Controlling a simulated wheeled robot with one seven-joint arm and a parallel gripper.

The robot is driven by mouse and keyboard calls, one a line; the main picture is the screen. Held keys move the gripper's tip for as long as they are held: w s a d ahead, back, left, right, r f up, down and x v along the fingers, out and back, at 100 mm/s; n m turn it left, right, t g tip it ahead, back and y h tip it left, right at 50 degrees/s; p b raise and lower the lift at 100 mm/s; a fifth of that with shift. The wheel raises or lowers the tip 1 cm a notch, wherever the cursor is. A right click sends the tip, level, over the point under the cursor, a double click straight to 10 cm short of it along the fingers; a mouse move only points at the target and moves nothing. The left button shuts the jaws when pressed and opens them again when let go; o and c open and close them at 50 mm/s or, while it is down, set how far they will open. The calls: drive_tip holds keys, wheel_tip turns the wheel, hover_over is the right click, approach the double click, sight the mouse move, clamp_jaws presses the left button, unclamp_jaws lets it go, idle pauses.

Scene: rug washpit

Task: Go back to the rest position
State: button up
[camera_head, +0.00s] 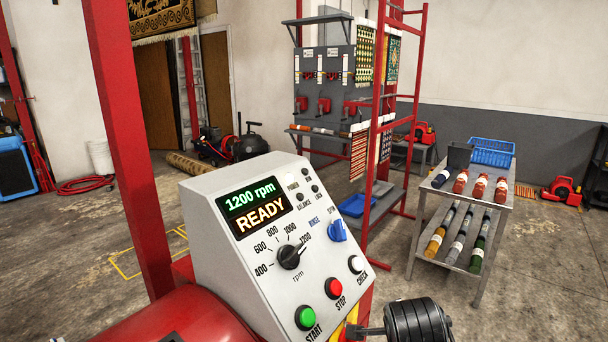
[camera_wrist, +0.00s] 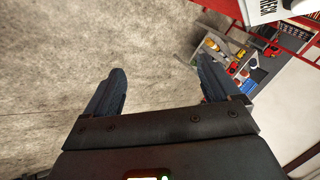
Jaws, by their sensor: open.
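My gripper (camera_wrist: 160,78) shows in the wrist view with its two dark fingers wide apart and nothing between them. Bare concrete floor lies beyond the fingers. The control panel (camera_head: 213,217) stands in front of me in the head view, and its display (camera_head: 256,207) reads 1200 rpm and READY. A corner of the panel (camera_wrist: 265,10) also shows at the top right of the wrist view, apart from the fingers. A dark ribbed part shows at the bottom of the head view, right of the panel; the gripper's fingers cannot be made out there.
A grey cart (camera_head: 483,189) with several bottles stands to the right. A red frame (camera_head: 418,110) with hanging rugs stands behind the panel. A red post (camera_head: 126,130) rises at the left. A rolled rug (camera_head: 188,164) and a red hose (camera_head: 85,185) lie on the floor.

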drive_tip(key=s+d+f+n+t, duration=0.2)
drive_tip(key=s+d+f+n, duration=0.25)
drive_tip(key=s, duration=0.35)
drive_tip(key=s+d+f+n+t+y, duration=0.1)
drive_tip(key=s+n, duration=0.2)
drive_tip(key=s, duration=0.6)
drive_tip(key=s+d+f+n+t, duration=0.1)
drive_tip(key=s+d+f+n, duration=0.15)
drive_tip(key=s, duration=0.55)
drive_tip(key=s+a+r+n+t, duration=0.2)
drive_tip(key=s+r+n, duration=0.1)
drive_tip(key=s+r, duration=0.5)
drive_tip(key=s+a+r+n+t+y+b, duration=0.1)
drive_tip(key=s+a+r+n, duration=0.2)
drive_tip(key=s+r, duration=0.6)
drive_tip(key=s, duration=0.5)
drive_tip(key=shift+s+a+n+t, duration=0.3)
drive_tip(key=shift+s+a+t, duration=0.05)
drive_tip(key=shift+t, duration=0.05)
drive_tip(key=shift+f, duration=0.1)
drive_tip(key=shift+c, duration=0.3)
